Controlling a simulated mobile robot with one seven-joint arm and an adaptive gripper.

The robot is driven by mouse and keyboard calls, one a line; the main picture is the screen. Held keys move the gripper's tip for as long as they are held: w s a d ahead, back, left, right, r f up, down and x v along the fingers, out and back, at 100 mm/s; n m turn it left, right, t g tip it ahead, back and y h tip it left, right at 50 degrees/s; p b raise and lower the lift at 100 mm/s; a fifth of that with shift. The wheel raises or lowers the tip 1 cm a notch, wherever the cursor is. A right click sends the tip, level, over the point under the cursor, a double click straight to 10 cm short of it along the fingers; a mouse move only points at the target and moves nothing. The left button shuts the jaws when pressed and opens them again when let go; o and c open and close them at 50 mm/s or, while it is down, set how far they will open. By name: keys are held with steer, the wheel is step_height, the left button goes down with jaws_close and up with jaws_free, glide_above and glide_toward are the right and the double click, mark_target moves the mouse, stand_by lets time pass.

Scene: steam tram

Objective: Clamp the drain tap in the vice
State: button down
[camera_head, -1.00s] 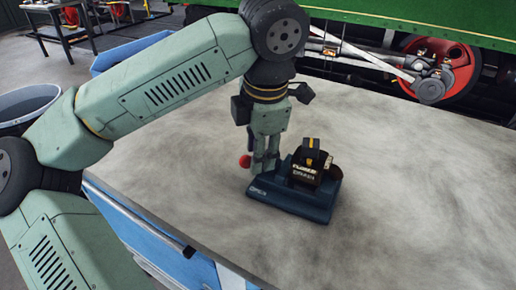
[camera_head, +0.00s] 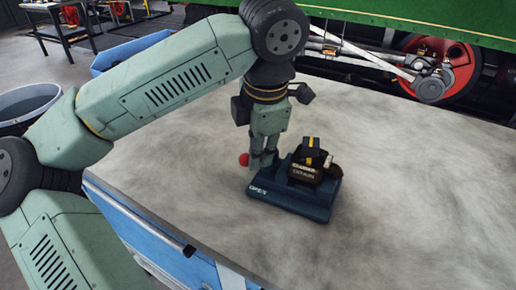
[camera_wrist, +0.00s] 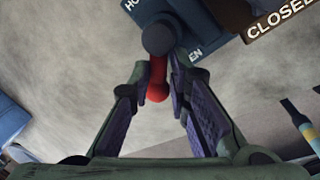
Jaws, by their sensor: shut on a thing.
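The dark blue vice (camera_head: 290,206) stands on the workbench, with "OPEN" lettered near its left end. The drain tap (camera_head: 312,160), a dark piece with a yellow stripe and a lettered plate, sits on top of the vice; the plate reads "CLOSED" in the wrist view (camera_wrist: 283,20). Whether the jaws press on the tap cannot be told. A red-knobbed lever (camera_head: 243,159) sticks out at the vice's left side. My gripper (camera_head: 262,163) points down there. In the wrist view its fingers (camera_wrist: 160,75) are shut on the red lever (camera_wrist: 157,88), below a dark round pivot.
The grey workbench top (camera_head: 420,190) is clear right of the vice. Its near left edge, over a blue cabinet (camera_head: 150,232), lies close to the vice. The green tram with a red wheel (camera_head: 445,65) stands behind the bench. A round bin (camera_head: 28,103) stands at left.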

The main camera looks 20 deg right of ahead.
steer(key=shift+w, duration=0.15)
steer(key=m, duration=0.2)
steer(key=w+m+h+b, duration=0.1)
steer(key=m, duration=0.2)
steer(key=shift+w+d+r, duration=0.1)
steer(key=shift+w, duration=0.1)
steer(key=m, duration=0.3)
steer(key=w+d+m+g+h, duration=0.1)
steer(key=m, duration=0.2)
steer(key=w+d+m, duration=0.1)
steer(key=m, duration=0.3)
steer(key=shift+g, duration=0.3)
steer(key=shift+d+m+g, duration=0.2)
steer(key=shift+m, duration=0.75)
steer(key=shift+d+m+g, duration=0.2)
steer(key=shift+m, duration=0.75)
steer(key=c, duration=1.6)
jaws_free()
steer(key=shift+d, duration=0.1)
